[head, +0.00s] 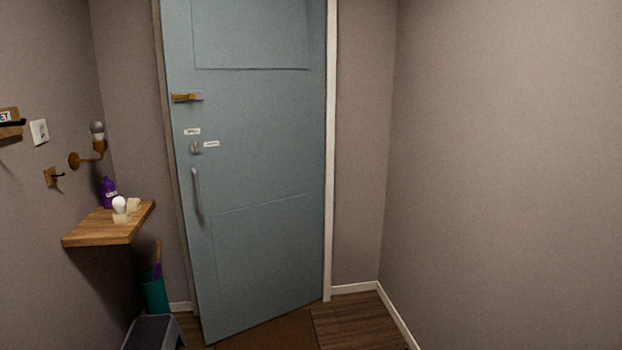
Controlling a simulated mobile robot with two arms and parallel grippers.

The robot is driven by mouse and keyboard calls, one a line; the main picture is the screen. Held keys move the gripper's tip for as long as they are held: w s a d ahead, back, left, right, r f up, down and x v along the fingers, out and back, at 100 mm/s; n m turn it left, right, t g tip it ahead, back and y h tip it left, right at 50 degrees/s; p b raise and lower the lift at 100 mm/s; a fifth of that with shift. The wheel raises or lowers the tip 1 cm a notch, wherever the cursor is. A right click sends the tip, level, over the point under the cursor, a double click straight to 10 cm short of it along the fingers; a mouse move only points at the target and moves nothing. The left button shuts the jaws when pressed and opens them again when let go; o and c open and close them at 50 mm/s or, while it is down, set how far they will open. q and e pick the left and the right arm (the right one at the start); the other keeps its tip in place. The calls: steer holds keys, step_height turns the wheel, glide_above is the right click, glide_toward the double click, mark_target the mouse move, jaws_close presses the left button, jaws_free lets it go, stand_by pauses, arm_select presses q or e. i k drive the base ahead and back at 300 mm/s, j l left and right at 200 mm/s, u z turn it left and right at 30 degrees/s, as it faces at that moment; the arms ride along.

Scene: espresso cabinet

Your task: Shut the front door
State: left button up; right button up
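The front door (265,150) is a tall blue-grey panel in the middle of the head view. It stands slightly ajar, with its left edge swung toward me; its bottom edge slants across the floor, nearer to me on the left. The right edge sits at the white door frame (330,150). Along the door's left side are a brass latch or lever (186,97), a small lock knob (196,147) with labels, and a long vertical pull handle (198,193). Neither of my grippers is in view.
A wooden shelf (90,232) juts from the left wall, holding a purple bottle (108,192) and a bulb (119,205).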

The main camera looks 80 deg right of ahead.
mark_target(251, 196)
steer(key=l+z, duration=0.1)
steer(key=z, duration=2.3)
